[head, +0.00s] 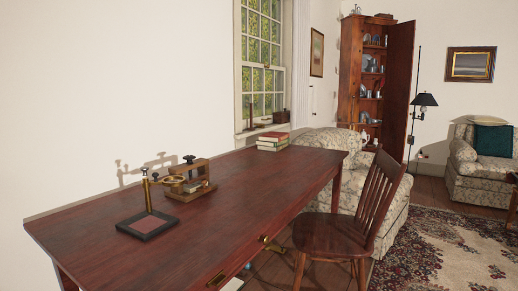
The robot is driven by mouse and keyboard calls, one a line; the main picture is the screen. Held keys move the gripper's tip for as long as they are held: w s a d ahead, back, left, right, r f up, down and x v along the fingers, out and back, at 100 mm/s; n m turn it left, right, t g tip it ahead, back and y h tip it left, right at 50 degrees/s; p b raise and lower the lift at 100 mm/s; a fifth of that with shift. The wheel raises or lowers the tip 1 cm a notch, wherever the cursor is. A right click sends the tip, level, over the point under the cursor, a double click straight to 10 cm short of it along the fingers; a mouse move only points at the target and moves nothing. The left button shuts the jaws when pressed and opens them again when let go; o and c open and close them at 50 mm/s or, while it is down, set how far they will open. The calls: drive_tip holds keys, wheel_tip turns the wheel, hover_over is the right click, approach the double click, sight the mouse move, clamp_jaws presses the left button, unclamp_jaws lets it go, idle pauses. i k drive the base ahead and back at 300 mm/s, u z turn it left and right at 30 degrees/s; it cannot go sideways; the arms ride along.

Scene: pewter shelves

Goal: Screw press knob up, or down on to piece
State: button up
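A small wooden press (189,181) stands on the red-brown desk near the wall, at the left of the head view. A dark knob (189,159) sits on top of it, upright on its screw. The knob is small, and I cannot tell how far down the screw is set. A pale piece (196,187) seems to lie low in the press, partly hidden. A brass stand (148,195) on a dark square base with a reddish top stands just in front and left of the press, its ring close to the press. My gripper is not in view.
The desk (262,197) is mostly clear right of the press, with stacked books (272,141) at its far end. A wooden chair (345,220) stands at its right side. An armchair (320,145) and an open cabinet (372,90) are behind; a patterned rug (445,235) covers the floor.

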sight(189, 159)
drive_tip(key=z, duration=0.9)
drive_tip(key=i, duration=1.85)
drive_tip(key=u, duration=3.1)
